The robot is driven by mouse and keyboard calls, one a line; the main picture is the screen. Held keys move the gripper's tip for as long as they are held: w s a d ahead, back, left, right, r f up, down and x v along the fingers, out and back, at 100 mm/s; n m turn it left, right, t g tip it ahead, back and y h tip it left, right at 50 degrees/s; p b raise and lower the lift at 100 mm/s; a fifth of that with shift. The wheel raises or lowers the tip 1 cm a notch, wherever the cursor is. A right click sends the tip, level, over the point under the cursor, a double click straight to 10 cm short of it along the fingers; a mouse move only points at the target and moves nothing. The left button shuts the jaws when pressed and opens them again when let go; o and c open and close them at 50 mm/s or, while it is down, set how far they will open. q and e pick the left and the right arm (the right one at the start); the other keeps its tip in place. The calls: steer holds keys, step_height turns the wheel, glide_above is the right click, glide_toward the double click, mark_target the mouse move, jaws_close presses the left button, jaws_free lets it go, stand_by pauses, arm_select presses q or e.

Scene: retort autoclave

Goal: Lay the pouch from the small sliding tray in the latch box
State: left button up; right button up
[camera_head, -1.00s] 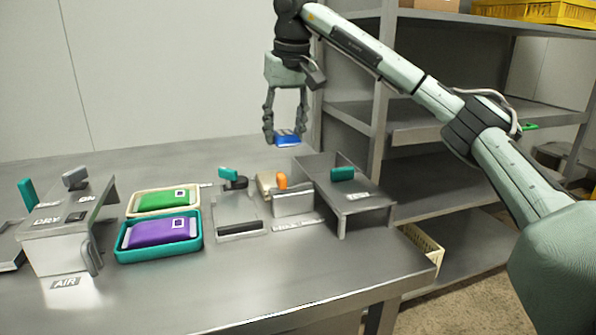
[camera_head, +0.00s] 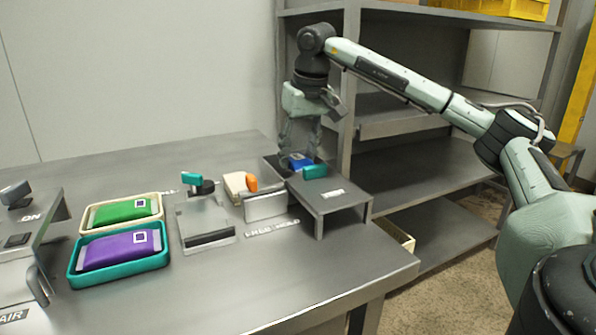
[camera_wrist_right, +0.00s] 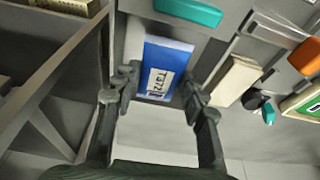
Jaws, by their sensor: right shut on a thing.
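My right gripper (camera_head: 299,150) is shut on a blue pouch (camera_head: 301,161) with a white label, at the back right of the table. In the right wrist view the pouch (camera_wrist_right: 166,62) sits between the two fingertips (camera_wrist_right: 160,88). The pouch is at the back edge of a grey box-like fixture (camera_head: 333,192) with a teal handle (camera_head: 315,171). Part of a grey tray or opening shows behind that fixture; whether the pouch touches it I cannot tell. Left of it stands a smaller grey box (camera_head: 265,207) with an orange handle (camera_head: 251,183). My left gripper is out of view.
A teal tray (camera_head: 75,279) holds a purple pouch, and a cream tray (camera_head: 158,199) behind it holds a green one. A flat grey fixture (camera_head: 205,222) with a teal knob stands mid-table. Shelving (camera_head: 420,165) stands at the right. The front table strip is clear.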

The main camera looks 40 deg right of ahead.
mark_target(300, 159)
step_height(300, 159, down, 4)
steer(key=shift+r, duration=0.2)
steer(key=shift+f, duration=0.1)
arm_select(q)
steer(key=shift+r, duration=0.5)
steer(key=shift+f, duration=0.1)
arm_select(e)
steer(key=shift+f, duration=0.2)
steer(key=o, duration=1)
steer(key=shift+r, duration=0.1)
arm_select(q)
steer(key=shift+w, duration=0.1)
